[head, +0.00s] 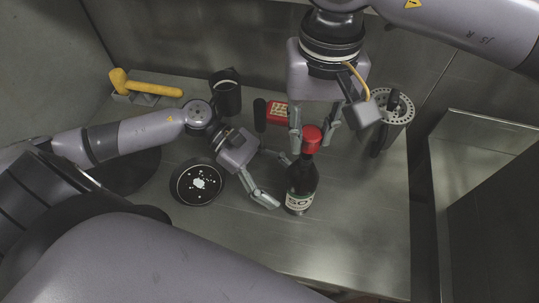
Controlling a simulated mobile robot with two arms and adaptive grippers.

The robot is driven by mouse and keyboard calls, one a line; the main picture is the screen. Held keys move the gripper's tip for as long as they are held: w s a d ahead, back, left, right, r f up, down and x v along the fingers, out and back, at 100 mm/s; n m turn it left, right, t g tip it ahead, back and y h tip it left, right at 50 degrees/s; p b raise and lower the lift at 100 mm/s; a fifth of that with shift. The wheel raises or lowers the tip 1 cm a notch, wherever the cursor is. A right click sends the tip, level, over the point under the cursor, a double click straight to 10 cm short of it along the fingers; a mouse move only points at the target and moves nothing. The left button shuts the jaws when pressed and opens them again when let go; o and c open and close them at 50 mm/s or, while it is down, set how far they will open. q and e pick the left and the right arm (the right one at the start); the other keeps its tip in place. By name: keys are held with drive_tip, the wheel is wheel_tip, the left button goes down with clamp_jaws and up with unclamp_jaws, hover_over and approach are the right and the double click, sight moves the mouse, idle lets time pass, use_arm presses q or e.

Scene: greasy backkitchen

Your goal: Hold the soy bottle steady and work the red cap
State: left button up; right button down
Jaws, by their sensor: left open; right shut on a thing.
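The dark soy bottle (301,182) stands upright on the steel counter, with a pale label low on its side. Its red cap (312,136) is on top. My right gripper (313,142) comes down from above and is shut on the red cap, a finger at either side of it. My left gripper (279,181) is open at the bottle's left side, its fingers pointing toward the bottle. I cannot tell whether a left finger touches the glass.
A black bowl with white bits (188,185) lies left of the bottle. A black cup (226,98), a red block with pale lettering (278,112) and a yellow-handled tool (150,88) stand behind. A perforated round disc (402,102) is at right. Counter right of the bottle is clear.

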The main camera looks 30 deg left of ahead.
sight(309, 207)
use_arm(q)
drive_tip(key=shift+x, duration=2.4)
drive_tip(key=shift+r, duration=0.1)
drive_tip(key=c, duration=1.6)
clamp_jaws()
drive_tip(key=shift+a, duration=0.1)
use_arm(e)
drive_tip(key=shift+f, duration=1.1)
use_arm(q)
drive_tip(key=shift+s+f, duration=0.1)
drive_tip(key=shift+f, duration=0.1)
use_arm(e)
drive_tip(key=shift+f, duration=0.2)
drive_tip(key=shift+f, duration=1.5)
